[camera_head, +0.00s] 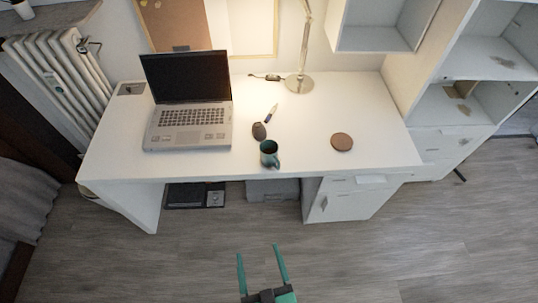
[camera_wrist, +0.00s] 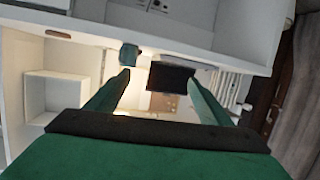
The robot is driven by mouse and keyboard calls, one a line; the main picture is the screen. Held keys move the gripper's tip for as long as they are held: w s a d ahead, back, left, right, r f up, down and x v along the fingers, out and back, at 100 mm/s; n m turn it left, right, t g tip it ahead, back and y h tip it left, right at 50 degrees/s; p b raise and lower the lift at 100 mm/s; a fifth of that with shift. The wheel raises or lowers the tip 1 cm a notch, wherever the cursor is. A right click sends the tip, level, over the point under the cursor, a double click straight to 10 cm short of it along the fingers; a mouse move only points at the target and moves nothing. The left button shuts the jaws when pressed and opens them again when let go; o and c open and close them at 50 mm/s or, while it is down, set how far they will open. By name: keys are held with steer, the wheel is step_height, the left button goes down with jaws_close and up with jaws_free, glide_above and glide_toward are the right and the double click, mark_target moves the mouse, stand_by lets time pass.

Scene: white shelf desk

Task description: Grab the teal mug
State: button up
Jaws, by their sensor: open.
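The teal mug (camera_head: 269,155) stands upright near the front edge of the white desk (camera_head: 330,109). In the wrist view, which is upside down, the mug (camera_wrist: 129,54) shows at the desk edge, just beyond the tip of the left finger. My gripper (camera_head: 258,251) is open and empty. It is in front of the desk, over the floor, well apart from the mug. In the wrist view my gripper's fingers (camera_wrist: 158,76) are spread, with the laptop's dark screen visible between them.
The open laptop (camera_head: 188,103) is left of the mug. A dark mouse (camera_head: 259,131) and a pen (camera_head: 271,113) lie behind the mug. A round brown coaster (camera_head: 342,141) lies to its right, and a lamp (camera_head: 299,84) stands at the back. Drawers (camera_head: 340,204) are below the desk.

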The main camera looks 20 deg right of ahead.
steer(key=w+d+f+h, duration=0.1)
steer(key=w+d, duration=0.6)
steer(key=w, duration=0.6)
steer(key=m+g, duration=0.1)
glide_toward(269, 151)
steer(key=s+a+r, duration=0.1)
steer(key=s+r, duration=0.3)
steer(key=r, duration=0.3)
steer(key=x, duration=0.5)
steer(key=shift+s+f, duration=0.15)
steer(key=shift+g, duration=0.3)
steer(key=shift+x, duration=2.95)
steer(key=shift+a+f, duration=0.1)
steer(key=shift+f, duration=0.1)
steer(key=c, duration=1.4)
